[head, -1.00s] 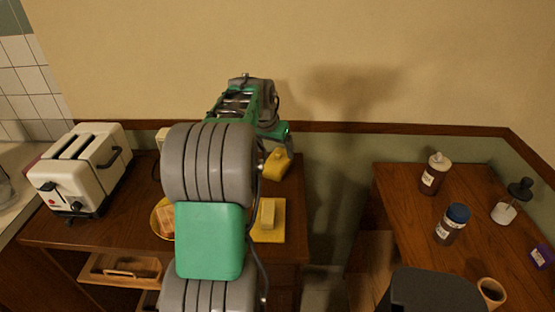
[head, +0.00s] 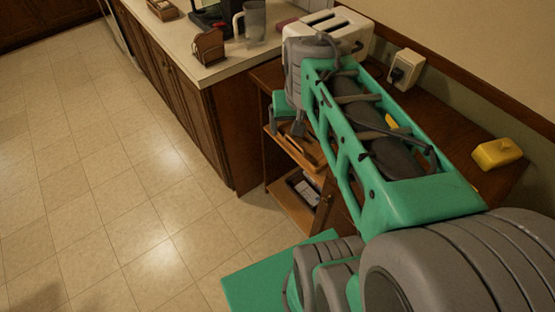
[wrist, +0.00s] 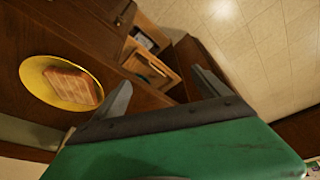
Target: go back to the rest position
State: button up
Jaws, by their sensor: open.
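My gripper (wrist: 162,77) is open, with its two dark fingers spread apart and nothing between them. In the wrist view it hangs beside the wooden counter, with an open drawer or shelf (wrist: 150,68) beyond the fingers and tiled floor to the right. In the head view my green and grey arm reaches across the counter toward the toaster, and the gripper end (head: 291,112) is over the counter's left front side, partly hidden by the arm. The fingers touch nothing that I can see.
A white toaster (head: 350,30) stands close behind my wrist. A yellow plate (wrist: 34,72) holds bread (wrist: 72,86). A light worktop (head: 222,70) bears a pitcher (head: 256,22). The tiled floor (head: 110,170) at left is clear.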

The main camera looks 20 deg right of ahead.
jog(key=s+a+f+n, duration=0.1)
jog(key=s+a+n, duration=0.1)
jog(key=a, duration=0.3)
jog(key=s+a+f+n+y, duration=0.1)
jog(key=s+a+f+n, duration=0.1)
jog(key=a, duration=0.3)
jog(key=shift+s+a+f, duration=0.25)
jog(key=shift+a, duration=0.05)
